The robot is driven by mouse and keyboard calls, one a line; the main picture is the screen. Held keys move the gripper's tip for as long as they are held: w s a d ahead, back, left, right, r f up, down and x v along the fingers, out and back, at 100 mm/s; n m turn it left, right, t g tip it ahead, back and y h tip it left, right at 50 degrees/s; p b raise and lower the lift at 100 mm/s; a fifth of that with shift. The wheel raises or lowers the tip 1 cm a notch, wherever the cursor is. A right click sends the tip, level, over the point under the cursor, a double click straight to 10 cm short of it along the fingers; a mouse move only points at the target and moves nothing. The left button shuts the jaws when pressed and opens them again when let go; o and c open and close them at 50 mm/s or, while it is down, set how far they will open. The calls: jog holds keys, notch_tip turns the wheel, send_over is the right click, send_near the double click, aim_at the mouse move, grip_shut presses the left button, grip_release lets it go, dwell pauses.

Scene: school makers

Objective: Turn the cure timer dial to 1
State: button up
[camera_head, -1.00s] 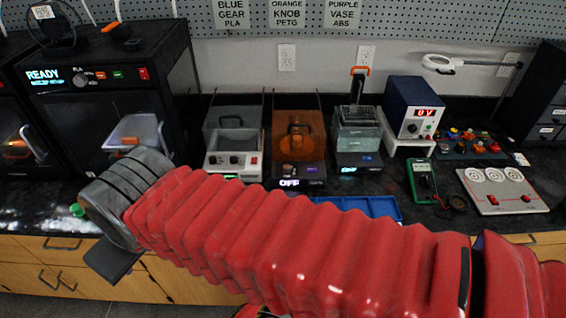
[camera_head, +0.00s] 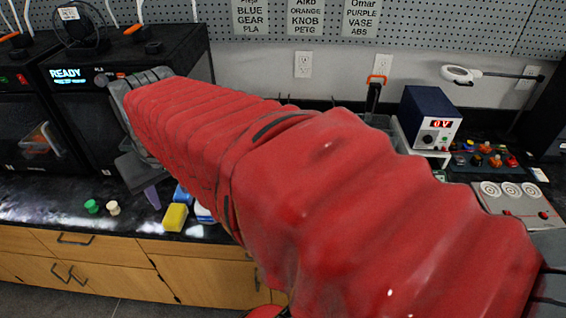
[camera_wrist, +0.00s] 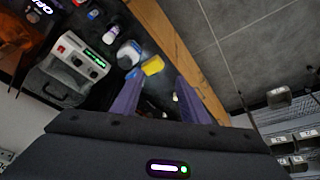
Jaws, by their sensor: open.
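My gripper (camera_wrist: 160,98) is open, with two purple fingers spread apart and nothing between them. In the head view one purple finger (camera_head: 152,196) shows below my wrist, over the front part of the counter. An orange-tinted unit (camera_wrist: 12,30) with a lit "OFF" display (camera_wrist: 40,7) is cut off at the top left of the wrist view. It is the likely cure unit. Its dial is too small and cropped to read. In the head view my arm hides this unit. My gripper is well away from it.
A grey unit (camera_wrist: 85,55) with knobs and a red switch stands beside the orange unit. A blue power supply (camera_head: 431,117) stands right. A printer (camera_head: 80,110) stands left.

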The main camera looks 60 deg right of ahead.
jog(key=w+d+m+g, duration=0.1)
jog(key=w+d+m, duration=0.15)
jog(key=d, duration=0.85)
jog(key=s+d+f+m+g, duration=0.1)
jog(key=s+d+f+m, duration=0.1)
jog(key=d, duration=0.7)
jog(key=s+d+f+m+g, duration=0.1)
jog(key=s+d+f, duration=0.3)
jog(key=d, duration=0.6)
jog(key=s+d+f+m+y, duration=0.1)
jog(key=s+d+f+m, duration=0.2)
jog(key=s+d, duration=0.3)
jog(key=d, duration=0.3)
jog(key=shift+d+g, duration=0.35)
jog(key=shift+g, duration=0.05)
jog(key=shift+f+m, duration=0.1)
jog(key=shift+m, duration=0.15)
notch_tip(320, 180, down, 14)
jog(key=shift+r, duration=0.25)
